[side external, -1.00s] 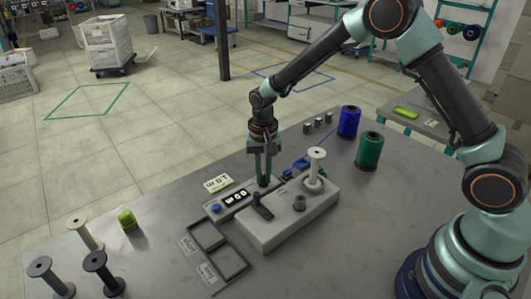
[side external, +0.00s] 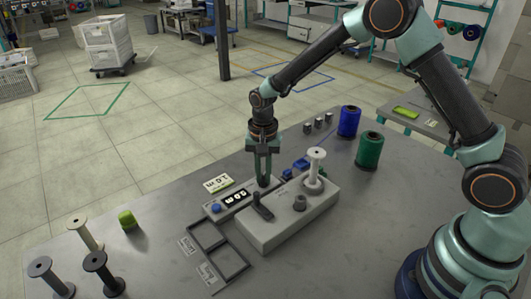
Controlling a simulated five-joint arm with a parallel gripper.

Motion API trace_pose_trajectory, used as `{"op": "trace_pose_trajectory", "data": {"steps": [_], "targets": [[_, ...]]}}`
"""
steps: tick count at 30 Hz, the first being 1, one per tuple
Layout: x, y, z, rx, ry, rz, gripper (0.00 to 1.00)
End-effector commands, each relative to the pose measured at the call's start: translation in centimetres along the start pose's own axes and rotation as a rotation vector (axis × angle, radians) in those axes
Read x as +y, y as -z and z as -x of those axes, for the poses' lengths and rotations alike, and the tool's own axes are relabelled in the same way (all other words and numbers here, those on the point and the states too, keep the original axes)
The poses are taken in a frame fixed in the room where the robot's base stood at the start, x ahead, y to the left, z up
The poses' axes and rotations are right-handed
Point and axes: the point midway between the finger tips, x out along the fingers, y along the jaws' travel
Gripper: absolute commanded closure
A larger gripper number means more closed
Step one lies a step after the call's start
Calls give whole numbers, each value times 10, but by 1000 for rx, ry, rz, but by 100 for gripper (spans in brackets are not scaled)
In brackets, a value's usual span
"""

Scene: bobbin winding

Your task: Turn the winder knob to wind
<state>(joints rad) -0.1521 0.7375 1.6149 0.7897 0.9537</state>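The winder (side external: 287,228) is a pale grey box on the table. My gripper (side external: 264,182) points straight down at the winder's back left, just behind the black part. Its fingers are close together. Whether they touch or hold anything there is too small to tell.
A blue spool (side external: 348,122) and a green spool (side external: 368,150) stand at the back right. Small metal cylinders (side external: 318,123) stand near them. Empty bobbins (side external: 97,265) and a lime-green item (side external: 127,220) are at the left. Black-framed trays (side external: 233,263) lie in front of the counter.

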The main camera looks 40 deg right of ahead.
Motion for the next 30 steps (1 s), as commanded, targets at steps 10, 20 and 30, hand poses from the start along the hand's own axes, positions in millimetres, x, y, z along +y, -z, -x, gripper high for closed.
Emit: {"op": "trace_pose_trajectory", "data": {"steps": [10, 20, 30], "targets": [[0, 0, 0, 0, 1, 0, 55], [-1, 1, 34, 3, 5, 1, 55], [-1, 1, 100, 3, 4, 0, 55]]}}
